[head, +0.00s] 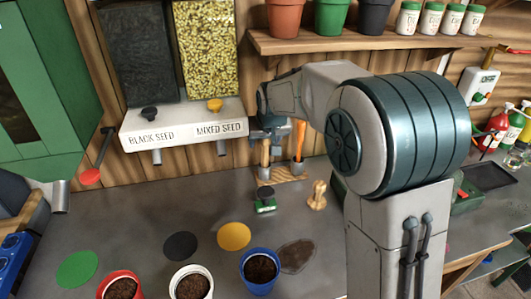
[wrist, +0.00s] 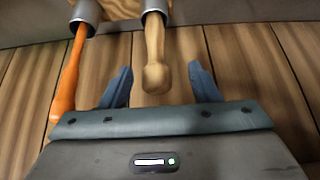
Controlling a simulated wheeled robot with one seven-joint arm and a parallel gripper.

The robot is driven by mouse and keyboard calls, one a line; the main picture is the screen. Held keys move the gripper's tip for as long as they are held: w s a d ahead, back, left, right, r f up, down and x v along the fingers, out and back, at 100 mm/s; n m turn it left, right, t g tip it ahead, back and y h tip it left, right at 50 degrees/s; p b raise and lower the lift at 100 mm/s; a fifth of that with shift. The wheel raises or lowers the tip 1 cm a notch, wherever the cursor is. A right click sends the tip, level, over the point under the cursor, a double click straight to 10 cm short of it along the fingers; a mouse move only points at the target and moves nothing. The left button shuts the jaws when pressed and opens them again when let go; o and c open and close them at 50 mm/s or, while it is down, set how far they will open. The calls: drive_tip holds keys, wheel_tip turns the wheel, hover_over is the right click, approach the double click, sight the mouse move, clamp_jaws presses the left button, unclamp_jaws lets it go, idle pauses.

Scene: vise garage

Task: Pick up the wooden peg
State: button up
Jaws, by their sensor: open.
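The wooden peg (wrist: 155,55) is a rounded, light-brown handle standing in a metal sleeve in the wrist view. In the head view the peg (head: 265,154) shows below my gripper (head: 270,138), near the back wall. My gripper also shows in the wrist view (wrist: 162,84), open. The peg's knobbed end lies between the two blue fingers, with a visible gap on each side. Neither finger appears to touch it. The peg's lower end is hidden in the sleeve.
An orange handle (wrist: 70,72) stands in a neighbouring sleeve beside the peg. The seed dispenser (head: 185,127) is left; a shelf (head: 350,41) is above.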

sight(265, 146)
drive_tip(key=shift+d+p+x, duration=0.2)
drive_tip(key=shift+p+x, duration=0.1)
drive_tip(key=shift+x, duration=2.1)
drive_tip(key=c, duration=1.1)
drive_tip(key=shift+r, duration=0.1)
